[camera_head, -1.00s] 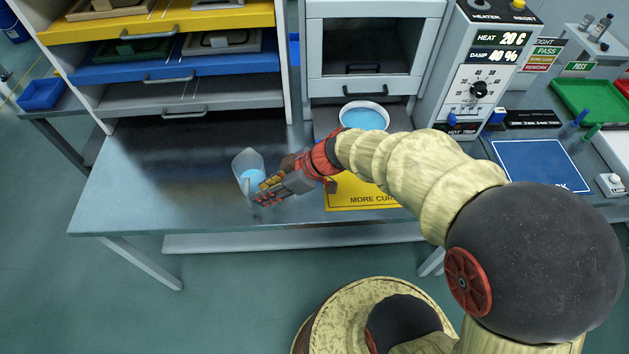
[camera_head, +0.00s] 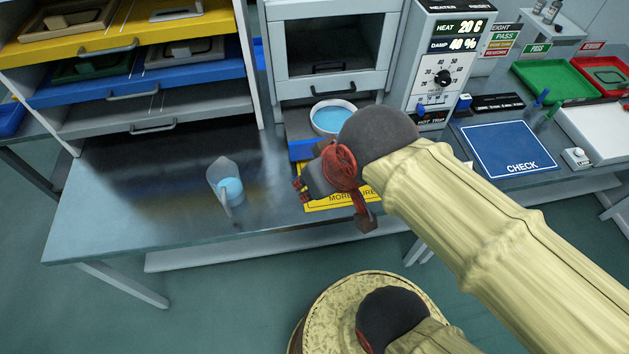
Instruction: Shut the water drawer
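The water drawer (camera_head: 296,126) is pulled out below the grey chamber and holds a round white dish (camera_head: 333,104) of blue water. A blue strip (camera_head: 302,150) shows at its front; the rest of the front is hidden behind my arm. My gripper (camera_head: 299,190) is just in front of the drawer, above the yellow label at the bench's front. Its fingers are small and partly hidden by the wrist, so I cannot tell whether they are open. No held object shows. A clear beaker (camera_head: 222,172) with blue water stands on the bench to its left, apart from it.
The grey bench (camera_head: 140,215) is clear on the left. A rack (camera_head: 250,90) of yellow, blue and grey trays stands behind it. The control panel (camera_head: 440,70) is right of the chamber. A blue CHECK mat (camera_head: 503,148) and green tray (camera_head: 556,80) lie farther right.

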